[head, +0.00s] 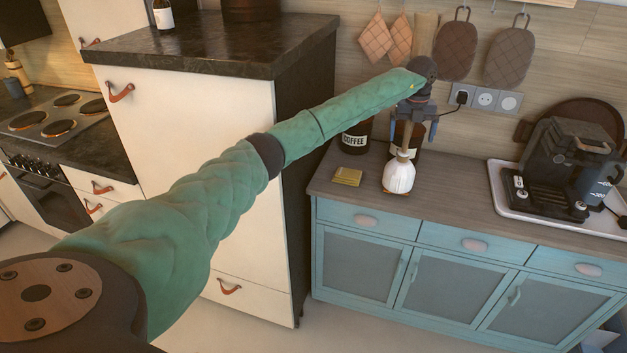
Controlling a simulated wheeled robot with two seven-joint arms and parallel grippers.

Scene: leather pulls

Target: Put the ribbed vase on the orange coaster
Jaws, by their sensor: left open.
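The white ribbed vase (399,177) stands upright on the wooden counter, with its narrow neck pointing up. A thin orange edge of the coaster (386,191) shows at the vase's base; the vase hides the rest of it. My left gripper (413,128) is above the vase body, around or just behind the top of its neck; I cannot tell which. Its jaws are open. My right gripper is not in view.
A coffee jar (356,137) and another dark jar stand behind. A coffee machine on a white tray (497,190) is at the right. The counter between vase and tray is clear.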

